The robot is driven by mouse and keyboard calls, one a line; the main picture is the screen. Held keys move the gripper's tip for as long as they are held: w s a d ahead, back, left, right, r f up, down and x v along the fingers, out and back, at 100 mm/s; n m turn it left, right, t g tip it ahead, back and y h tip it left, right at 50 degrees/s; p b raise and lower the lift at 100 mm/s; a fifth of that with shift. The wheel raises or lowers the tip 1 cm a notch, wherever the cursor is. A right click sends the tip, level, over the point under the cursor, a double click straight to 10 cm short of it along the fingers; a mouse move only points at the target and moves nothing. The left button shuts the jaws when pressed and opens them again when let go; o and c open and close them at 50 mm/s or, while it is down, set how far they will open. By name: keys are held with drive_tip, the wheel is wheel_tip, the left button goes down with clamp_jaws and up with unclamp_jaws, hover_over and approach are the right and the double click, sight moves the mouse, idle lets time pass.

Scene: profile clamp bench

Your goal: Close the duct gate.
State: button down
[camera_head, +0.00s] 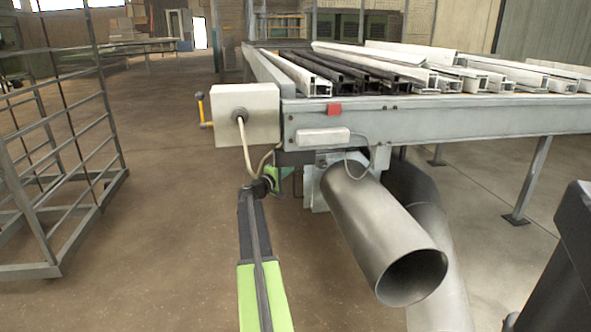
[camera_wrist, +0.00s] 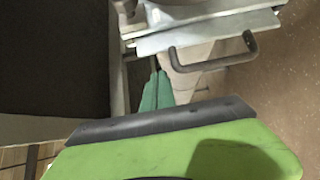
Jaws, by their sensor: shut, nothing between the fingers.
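The duct gate shows in the wrist view as a flat pale metal plate (camera_wrist: 208,32) with a dark bent bar handle (camera_wrist: 215,63) along its near edge. In the head view, part of the gate's grey metal (camera_head: 314,188) shows at the far end of the wide duct pipe (camera_head: 372,225), under the bench. My gripper (camera_wrist: 159,76) has green fingers, shut and empty, with the tips just left of the handle's left end. Whether they touch it I cannot tell. In the head view my gripper (camera_head: 285,180) is partly hidden behind my wrist.
The bench (camera_head: 430,118) carries several white and black profiles. A grey control box (camera_head: 245,113) with a yellow handle and cable hangs at its left corner, above my arm. A second curved pipe (camera_head: 440,255) runs beside the duct. A wire cage cart (camera_head: 55,170) stands left; floor between is clear.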

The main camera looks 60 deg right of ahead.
drive_tip(key=w+a, duration=0.1)
drive_tip(key=a, duration=0.9)
drive_tip(key=shift+w, duration=0.25)
drive_tip(key=shift+a, duration=0.1)
